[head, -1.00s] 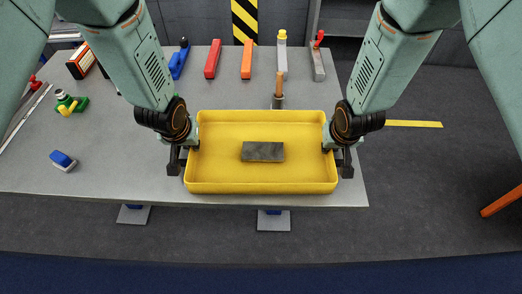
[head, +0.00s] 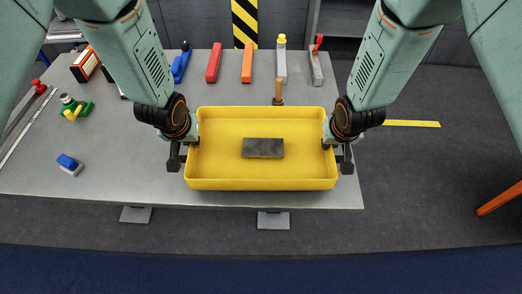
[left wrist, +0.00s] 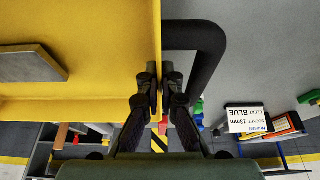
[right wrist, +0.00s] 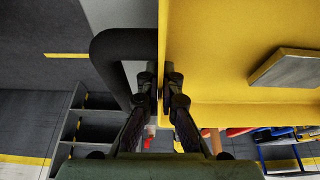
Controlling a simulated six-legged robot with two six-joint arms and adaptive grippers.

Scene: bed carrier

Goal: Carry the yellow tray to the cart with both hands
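The yellow tray (head: 262,184) is level over the front right part of the grey table, and a dark grey block (head: 263,148) lies inside it. My left gripper (head: 180,155) is at the tray's left end and my right gripper (head: 341,154) at its right end. In the left wrist view the fingers (left wrist: 160,92) are closed about the tray's side edge at the black handle (left wrist: 212,50). The right wrist view shows the same with the right fingers (right wrist: 159,92) and the other handle (right wrist: 105,60). I cannot pick out a cart.
The grey table (head: 110,165) holds a blue-and-white piece (head: 69,164), a green-and-yellow piece (head: 76,108) and a row of coloured tools along the back, including a red one (head: 214,63). Open dark floor (head: 430,180) lies to the right, with an orange bar (head: 500,200).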

